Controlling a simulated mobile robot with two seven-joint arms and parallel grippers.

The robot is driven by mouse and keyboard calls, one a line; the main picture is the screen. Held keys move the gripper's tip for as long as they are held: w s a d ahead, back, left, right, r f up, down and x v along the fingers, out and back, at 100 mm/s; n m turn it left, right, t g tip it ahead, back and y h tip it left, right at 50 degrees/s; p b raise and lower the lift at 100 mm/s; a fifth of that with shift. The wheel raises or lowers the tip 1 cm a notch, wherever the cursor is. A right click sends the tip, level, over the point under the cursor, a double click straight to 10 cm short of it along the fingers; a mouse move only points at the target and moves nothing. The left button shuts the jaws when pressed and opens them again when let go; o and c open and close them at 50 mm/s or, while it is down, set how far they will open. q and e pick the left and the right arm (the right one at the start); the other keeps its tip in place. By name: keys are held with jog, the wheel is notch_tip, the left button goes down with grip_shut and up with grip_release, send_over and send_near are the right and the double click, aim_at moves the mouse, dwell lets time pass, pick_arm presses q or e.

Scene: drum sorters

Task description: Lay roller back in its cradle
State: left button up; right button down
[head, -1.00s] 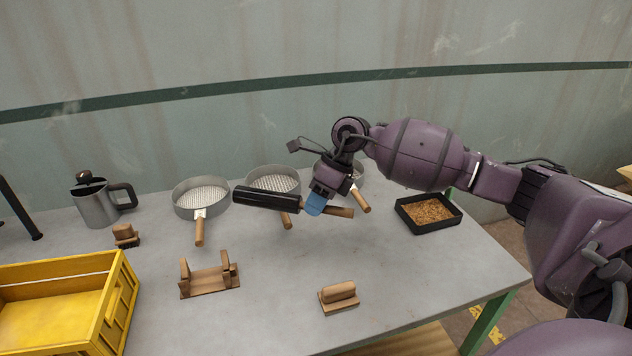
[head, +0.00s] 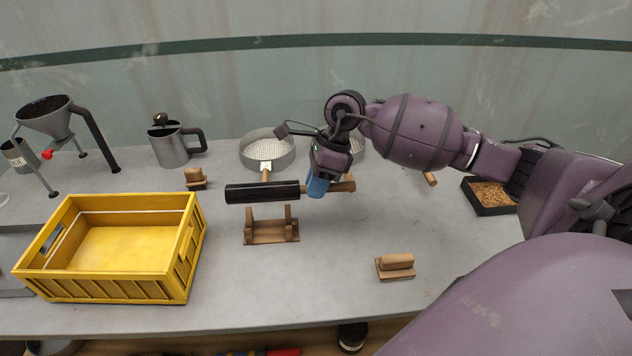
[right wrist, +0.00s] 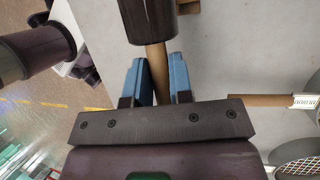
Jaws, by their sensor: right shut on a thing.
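The roller (head: 262,192) has a black cylinder and a wooden handle. My right gripper (head: 318,186) is shut on the handle, with its blue fingers around the wood, and holds the roller level. In the right wrist view the blue fingers (right wrist: 158,82) close on the handle, with the dark cylinder (right wrist: 148,20) beyond. The wooden cradle (head: 271,231) stands on the table with two uprights. In the head view the roller shows just above and behind the uprights; contact cannot be told, but it seems apart. My left gripper is not in view.
A yellow crate (head: 190,255) stands left of the cradle. Sieves (head: 267,150) and a metal jug (head: 172,145) stand behind. A wooden block (head: 396,266) lies front right, and a black tray (head: 490,196) sits at the right. The table around the cradle is mostly clear.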

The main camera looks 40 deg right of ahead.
jog(key=shift+f+b, duration=0.45)
jog(key=shift+f, duration=0.45)
jog(key=shift+f+b, duration=1.25)
jog(key=shift+f, duration=1.55)
jog(key=c, duration=0.9)
grip_release()
jog(key=shift+c, duration=0.2)
